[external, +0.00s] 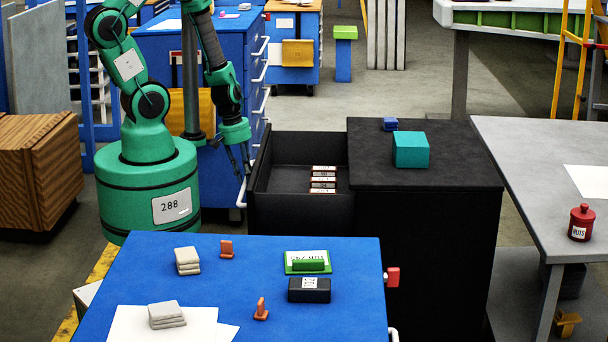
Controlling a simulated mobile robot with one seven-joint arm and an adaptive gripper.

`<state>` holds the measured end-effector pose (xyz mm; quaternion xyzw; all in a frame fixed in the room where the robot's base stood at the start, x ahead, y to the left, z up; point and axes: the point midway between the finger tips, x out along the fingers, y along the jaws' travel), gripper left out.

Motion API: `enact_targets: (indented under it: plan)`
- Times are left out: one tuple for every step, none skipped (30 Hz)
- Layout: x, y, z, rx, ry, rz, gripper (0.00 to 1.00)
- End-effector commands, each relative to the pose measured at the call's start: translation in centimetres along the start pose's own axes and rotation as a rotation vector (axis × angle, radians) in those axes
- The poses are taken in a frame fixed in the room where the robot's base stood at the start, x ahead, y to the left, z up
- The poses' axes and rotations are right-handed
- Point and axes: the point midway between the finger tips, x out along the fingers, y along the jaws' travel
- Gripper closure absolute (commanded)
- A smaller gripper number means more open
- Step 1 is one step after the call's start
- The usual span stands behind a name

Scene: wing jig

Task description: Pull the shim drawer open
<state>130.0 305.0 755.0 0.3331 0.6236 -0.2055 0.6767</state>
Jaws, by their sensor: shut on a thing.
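The shim drawer (301,206) is a black drawer pulled well out to the left of a black cabinet (430,225). Its inside shows, with several small labelled shim packs in a row (323,180) at its right part. My gripper (245,168) is at the drawer's left end, pointing down and shut on the drawer handle. The handle itself is hidden or too small to make out.
A teal box (410,149) and a small blue block (390,124) sit on the cabinet top. A blue table (230,315) with blocks stands in front. A blue drawer cabinet (225,80) is behind my arm. A grey table (530,160) stands right.

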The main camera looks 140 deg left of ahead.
Motion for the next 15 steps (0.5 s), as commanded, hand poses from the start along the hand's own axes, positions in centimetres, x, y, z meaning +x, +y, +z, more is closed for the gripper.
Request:
enact_targets:
  plan:
    - [-0.09, -0.02, -0.04, 0.0, 0.001, 0.001, 1.0]
    - [-0.09, -0.06, -0.04, 0.0, 0.001, 0.001, 1.0]
    - [-0.1, -0.08, -0.04, 0.0, 0.001, 0.001, 1.0]
    - [-0.1, -0.09, -0.04, 0.0, 0.0, 0.001, 1.0]
    - [-0.1, -0.09, -0.04, 0.0, 0.001, 0.001, 1.0]
    - [-0.1, -0.09, -0.04, 0.0, 0.001, 0.001, 1.0]
    - [-0.1, -0.09, -0.04, 0.0, 0.001, 0.001, 1.0]
    - [-0.1, -0.08, -0.04, 0.0, 0.001, 0.001, 1.0]
    - [-0.11, -0.08, -0.04, 0.0, 0.001, 0.001, 1.0]
    - [-0.11, -0.07, -0.04, 0.0, 0.001, 0.001, 1.0]
    - [-0.11, -0.07, -0.05, 0.0, 0.001, 0.001, 1.0]
    - [-0.11, -0.06, -0.05, 0.0, 0.001, 0.001, 0.78]
    - [-0.11, -0.06, -0.05, 0.0, 0.001, 0.001, 0.72]
    - [-0.11, -0.06, -0.05, 0.0, 0.001, 0.001, 0.66]
    - [-0.1, -0.07, -0.04, 0.0, 0.001, 0.001, 0.61]
